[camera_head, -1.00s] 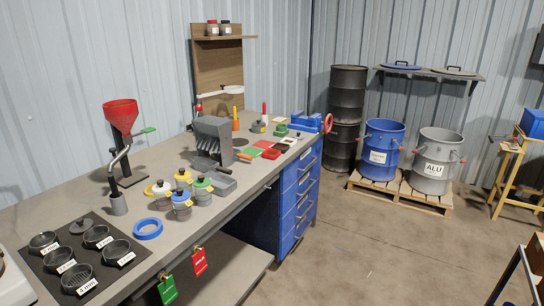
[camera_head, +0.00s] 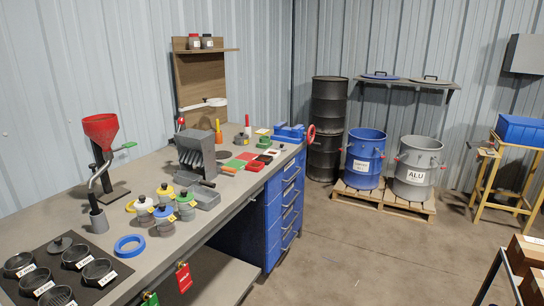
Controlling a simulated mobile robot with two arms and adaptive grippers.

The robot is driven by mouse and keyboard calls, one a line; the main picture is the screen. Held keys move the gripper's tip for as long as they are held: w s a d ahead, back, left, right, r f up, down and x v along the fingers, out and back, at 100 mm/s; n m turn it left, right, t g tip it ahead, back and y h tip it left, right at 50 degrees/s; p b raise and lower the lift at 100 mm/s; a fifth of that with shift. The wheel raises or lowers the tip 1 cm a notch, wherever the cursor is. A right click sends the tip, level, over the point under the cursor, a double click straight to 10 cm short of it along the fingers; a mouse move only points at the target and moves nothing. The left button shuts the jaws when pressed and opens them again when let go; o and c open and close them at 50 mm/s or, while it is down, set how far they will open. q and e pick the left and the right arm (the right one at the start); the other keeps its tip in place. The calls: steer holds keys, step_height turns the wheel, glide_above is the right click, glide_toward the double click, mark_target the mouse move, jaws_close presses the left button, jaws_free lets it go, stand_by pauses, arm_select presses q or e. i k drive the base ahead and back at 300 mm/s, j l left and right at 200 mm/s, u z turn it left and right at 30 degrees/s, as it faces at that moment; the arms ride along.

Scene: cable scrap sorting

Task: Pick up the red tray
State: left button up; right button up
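A small red tray (camera_head: 255,166) lies on the workbench (camera_head: 60,215), toward its far right part near the front edge. It is small in this view, and I cannot tell whether anything is in it. Flat green (camera_head: 236,164) and red pieces lie close to its left and behind it. Neither of my grippers is in view.
A grey machine with a crank (camera_head: 195,150) stands left of the tray, and a blue vise (camera_head: 289,132) behind it. Blue drawers (camera_head: 285,205) sit below. The floor (camera_head: 350,250) right of the bench is open.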

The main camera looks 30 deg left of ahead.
mark_target(256, 165)
steer(key=i+u, duration=0.15)
steer(key=u, duration=0.25)
steer(key=i+u, duration=0.15)
steer(key=u, duration=0.3)
steer(key=i+l+u, duration=0.1)
steer(key=u, duration=0.3)
steer(key=i+l+u, duration=0.1)
steer(key=u, duration=0.35)
steer(key=i+l+u, duration=0.1)
steer(key=u, duration=0.3)
steer(key=l, duration=0.1)
